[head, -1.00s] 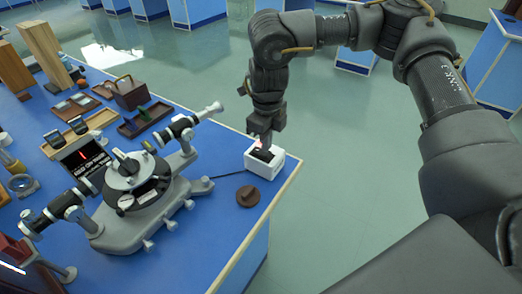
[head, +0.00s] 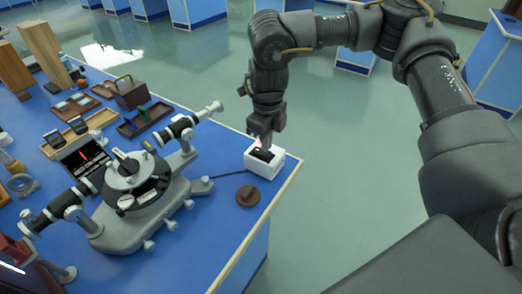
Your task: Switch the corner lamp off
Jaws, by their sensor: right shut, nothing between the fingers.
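A small white box (head: 268,166) with a dark top stands at the right edge of the blue bench (head: 215,232); a cord runs from it to the left. It appears to be the lamp's base or switch box, though I cannot tell for certain. My right gripper (head: 264,146) is shut and empty, pointing down at the dark top of the box. Its fingertips are at or just above that top; contact cannot be told. My left gripper is not in view.
A grey spectrometer (head: 130,198) stands left of the box. A brown round cap (head: 248,196) lies in front of the box. Wooden trays (head: 146,119), a dark display (head: 84,158) and wooden blocks (head: 43,50) stand further left. Open floor (head: 345,180) lies right of the bench.

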